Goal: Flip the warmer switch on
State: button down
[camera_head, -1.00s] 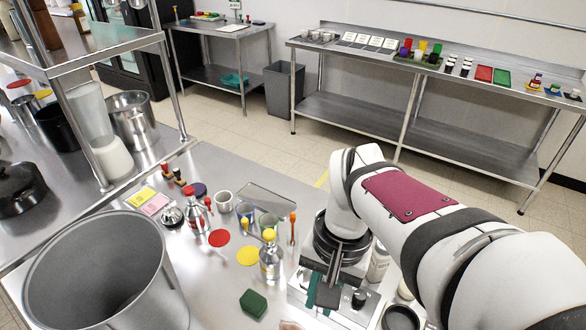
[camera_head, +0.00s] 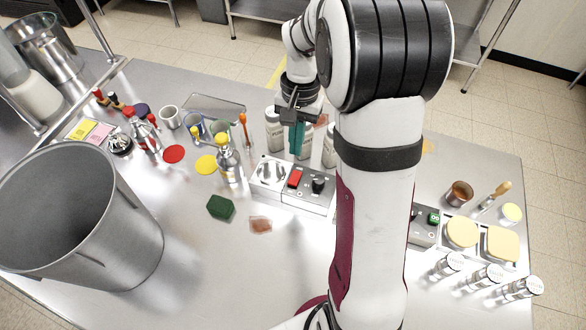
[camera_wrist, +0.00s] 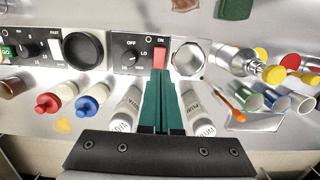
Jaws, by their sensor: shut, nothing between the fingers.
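The warmer's control box (camera_head: 306,199) is a low metal unit on the steel counter. It carries a red rocker switch (camera_head: 295,178) and a black knob (camera_head: 318,184). In the wrist view the red switch (camera_wrist: 160,54) sits below an "ON" label, beside the dial (camera_wrist: 131,53) marked OFF and LO. My gripper (camera_head: 296,154) points down on the far side of the box, its teal fingers together and empty. In the wrist view the fingertips (camera_wrist: 160,74) overlap the switch's lower edge. I cannot tell whether they touch it or which way it is tilted.
White bottles (camera_head: 275,130) stand close around my fingers. A silver round fitting (camera_head: 268,170) is left of the switch. A green sponge (camera_head: 221,208) and a large steel pot (camera_head: 80,215) are further left. The counter in front of the box is mostly clear.

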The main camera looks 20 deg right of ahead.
aim_at(293, 181)
jog(key=f, duration=0.6)
jog(key=s+a+f, duration=0.1)
jog(key=f, duration=0.2)
jog(key=shift+f, duration=0.2)
jog(key=shift+s+f, duration=0.1)
jog(key=shift+f, duration=0.15)
jog(key=shift+w+d+r, duration=0.2)
jog(key=shift+w+d, duration=0.35)
jog(key=shift+w, duration=0.05)
